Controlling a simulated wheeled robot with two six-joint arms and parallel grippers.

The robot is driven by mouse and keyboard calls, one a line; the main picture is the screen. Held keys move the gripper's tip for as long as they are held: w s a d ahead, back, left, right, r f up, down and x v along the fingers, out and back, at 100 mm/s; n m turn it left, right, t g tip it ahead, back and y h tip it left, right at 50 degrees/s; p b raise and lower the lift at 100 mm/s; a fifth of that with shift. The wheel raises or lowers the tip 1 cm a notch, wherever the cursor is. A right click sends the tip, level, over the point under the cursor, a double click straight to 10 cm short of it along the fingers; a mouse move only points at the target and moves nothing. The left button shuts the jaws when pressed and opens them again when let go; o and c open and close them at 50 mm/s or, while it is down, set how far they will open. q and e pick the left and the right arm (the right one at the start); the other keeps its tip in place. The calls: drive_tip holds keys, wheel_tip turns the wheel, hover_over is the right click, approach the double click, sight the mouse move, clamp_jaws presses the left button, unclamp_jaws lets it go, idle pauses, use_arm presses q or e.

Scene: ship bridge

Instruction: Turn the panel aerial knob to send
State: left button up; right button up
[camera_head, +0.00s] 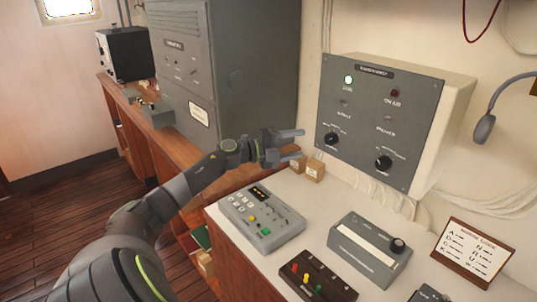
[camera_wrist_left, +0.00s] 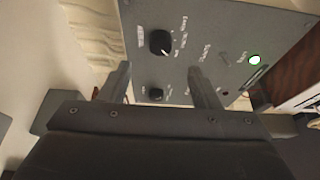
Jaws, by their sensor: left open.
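A grey wall panel (camera_head: 375,120) in a pale housing carries a black left knob (camera_head: 332,139) and a black right knob (camera_head: 383,163). Their lettering is too small to read, so I cannot tell which is the aerial knob. My left gripper (camera_head: 300,145) is open and empty, just left of the left knob and apart from it. In the left wrist view, the panel is turned around; the left knob (camera_wrist_left: 160,42) and right knob (camera_wrist_left: 155,94) show around the space between the fingers (camera_wrist_left: 159,70). My right gripper is out of view.
A green lamp (camera_head: 348,80) is lit on the panel; a red lamp (camera_head: 394,93) looks dark. Below stand small wooden blocks (camera_head: 315,170), a keypad unit (camera_head: 262,218), a grey box with a knob (camera_head: 368,250) and a code card (camera_head: 473,252). A grey cabinet (camera_head: 250,70) stands behind my arm.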

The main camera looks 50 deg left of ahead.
use_arm(q)
drive_tip(key=b+v, duration=0.2)
drive_tip(key=v, duration=0.6)
drive_tip(key=shift+s, duration=0.15)
drive_tip(key=shift+a, duration=0.1)
idle(0.5)
